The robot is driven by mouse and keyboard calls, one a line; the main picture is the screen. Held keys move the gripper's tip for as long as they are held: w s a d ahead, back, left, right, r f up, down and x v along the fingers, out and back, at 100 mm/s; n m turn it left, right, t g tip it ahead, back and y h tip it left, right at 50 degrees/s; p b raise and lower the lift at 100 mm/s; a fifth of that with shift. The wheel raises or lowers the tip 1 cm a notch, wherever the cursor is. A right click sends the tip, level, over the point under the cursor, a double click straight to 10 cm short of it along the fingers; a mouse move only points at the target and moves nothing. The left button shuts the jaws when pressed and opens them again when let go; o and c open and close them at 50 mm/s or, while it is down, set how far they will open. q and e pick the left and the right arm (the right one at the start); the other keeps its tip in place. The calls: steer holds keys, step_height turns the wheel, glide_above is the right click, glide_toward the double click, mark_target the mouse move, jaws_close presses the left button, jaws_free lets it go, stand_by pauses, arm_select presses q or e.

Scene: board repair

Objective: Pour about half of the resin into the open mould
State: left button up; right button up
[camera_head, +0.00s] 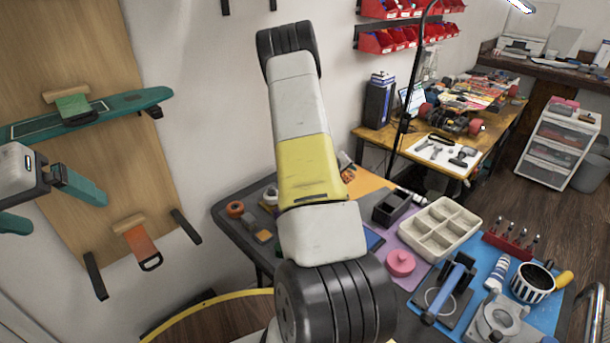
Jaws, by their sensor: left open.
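My left gripper (60,212) is at the far left, in front of the wooden wall panel. Its teal fingers are apart with nothing between them. A black-and-white striped cup (528,291) with a dark inside and a yellow handle stands upright on the blue mat at the right; I cannot tell whether it holds the resin. A cream tray with several open compartments (421,243) lies on the purple mat, left of the cup. A black open box (384,214) is beside it. Which of these is the mould is not clear. My right gripper is not in view.
A pink round piece (400,263), a blue-handled device (451,287), a grey-white fixture (496,322) and a red tool rack (508,246) crowd the workbench. A teal board (130,102) hangs on the wooden panel (65,40). My white-and-yellow arm link hides the bench's middle.

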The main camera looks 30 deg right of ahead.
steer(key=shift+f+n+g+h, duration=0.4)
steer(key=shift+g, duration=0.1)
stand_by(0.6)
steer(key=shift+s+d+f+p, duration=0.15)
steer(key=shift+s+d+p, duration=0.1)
steer(key=shift+p, duration=0.5)
stand_by(0.9)
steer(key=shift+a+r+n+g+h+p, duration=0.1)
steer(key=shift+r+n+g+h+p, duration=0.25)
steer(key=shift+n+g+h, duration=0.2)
stand_by(1.6)
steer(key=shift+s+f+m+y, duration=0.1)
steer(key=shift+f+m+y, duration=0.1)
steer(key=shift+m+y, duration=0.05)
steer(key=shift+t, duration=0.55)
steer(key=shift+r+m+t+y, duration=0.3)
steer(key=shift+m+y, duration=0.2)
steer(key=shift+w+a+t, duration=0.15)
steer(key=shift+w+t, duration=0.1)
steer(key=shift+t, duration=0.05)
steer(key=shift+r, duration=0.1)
